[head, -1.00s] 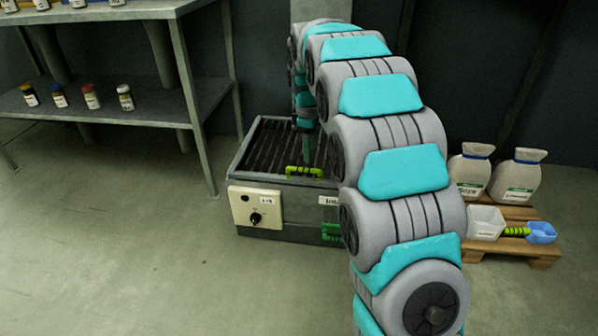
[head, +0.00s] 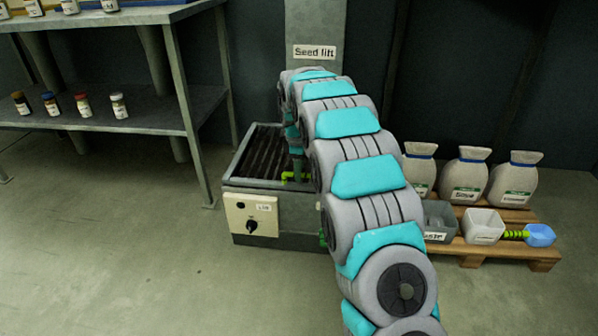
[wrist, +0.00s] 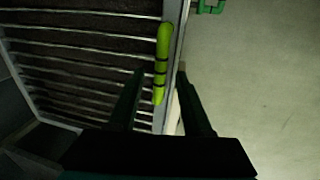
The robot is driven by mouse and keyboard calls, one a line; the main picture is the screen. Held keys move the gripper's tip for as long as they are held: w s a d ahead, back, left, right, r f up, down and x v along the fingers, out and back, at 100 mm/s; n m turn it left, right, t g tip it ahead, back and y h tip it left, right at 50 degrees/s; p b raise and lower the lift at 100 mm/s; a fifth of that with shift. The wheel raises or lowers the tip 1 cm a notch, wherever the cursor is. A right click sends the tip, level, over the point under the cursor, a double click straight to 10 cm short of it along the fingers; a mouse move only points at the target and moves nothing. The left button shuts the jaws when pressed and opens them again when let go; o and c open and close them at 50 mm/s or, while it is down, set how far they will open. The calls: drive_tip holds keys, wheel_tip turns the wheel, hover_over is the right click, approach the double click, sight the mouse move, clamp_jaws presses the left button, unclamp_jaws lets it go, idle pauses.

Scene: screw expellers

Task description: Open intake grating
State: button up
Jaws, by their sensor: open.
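The intake box (head: 290,225) stands on the floor with a dark slatted grating (head: 262,152) on top. The grating lies flat, and its slats also show in the wrist view (wrist: 75,55). A lime-green handle (head: 290,177) sits along the grating's front edge; in the wrist view the handle (wrist: 162,48) has dark bands. My gripper (wrist: 161,72) is open, and its fingertips appear on either side of the handle's line. I cannot tell whether they touch it. In the head view my arm hides the box's right part.
A control panel with a knob (head: 251,216) is on the box's front left. A metal shelf (head: 100,105) with bottles stands left. Sacks (head: 465,175), bins (head: 483,226) and a blue scoop (head: 540,235) sit on a pallet (head: 500,249) at right. The front-left floor is clear.

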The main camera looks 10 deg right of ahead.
drive_tip(key=shift+f, duration=0.3)
drive_tip(key=shift+c, duration=0.3)
clamp_jaws()
idle(0.9)
